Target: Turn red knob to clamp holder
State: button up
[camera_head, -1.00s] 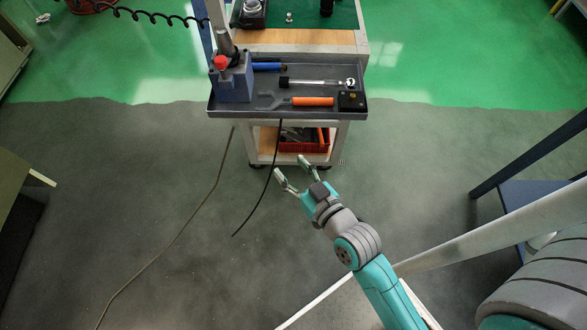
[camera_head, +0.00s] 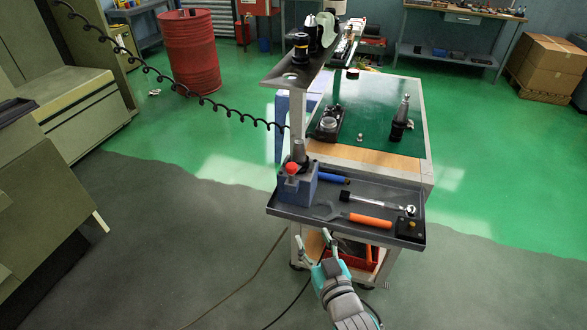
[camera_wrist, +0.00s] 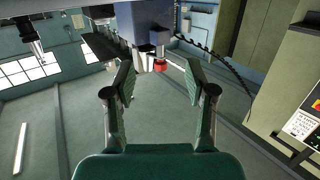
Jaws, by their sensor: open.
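The red knob (camera_head: 292,168) sits on the blue clamp block (camera_head: 302,188) at the left end of the cart's tray. A grey tapered holder (camera_head: 299,150) stands upright in the block. My gripper (camera_head: 317,243) is in front of the cart, below the tray's front edge and apart from the knob. In the wrist view, my gripper (camera_wrist: 160,72) is open and empty. The red knob (camera_wrist: 160,66) shows beyond the fingers, roughly between their tips, with the blue block (camera_wrist: 150,20) above it. The knob's far side is hidden.
A post with an upper shelf (camera_head: 297,75) rises behind the clamp block. A coiled cable (camera_head: 200,98) hangs at left.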

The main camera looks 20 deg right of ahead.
jog(key=m+t+h, duration=0.1)
jog(key=m+h, duration=0.1)
send_near(293, 169)
jog(key=w, duration=0.3)
jog(key=w+d, duration=0.1)
jog(key=w, duration=0.7)
jog(key=shift+w+d, duration=0.15)
jog(key=shift+d, duration=0.1)
grip_shut()
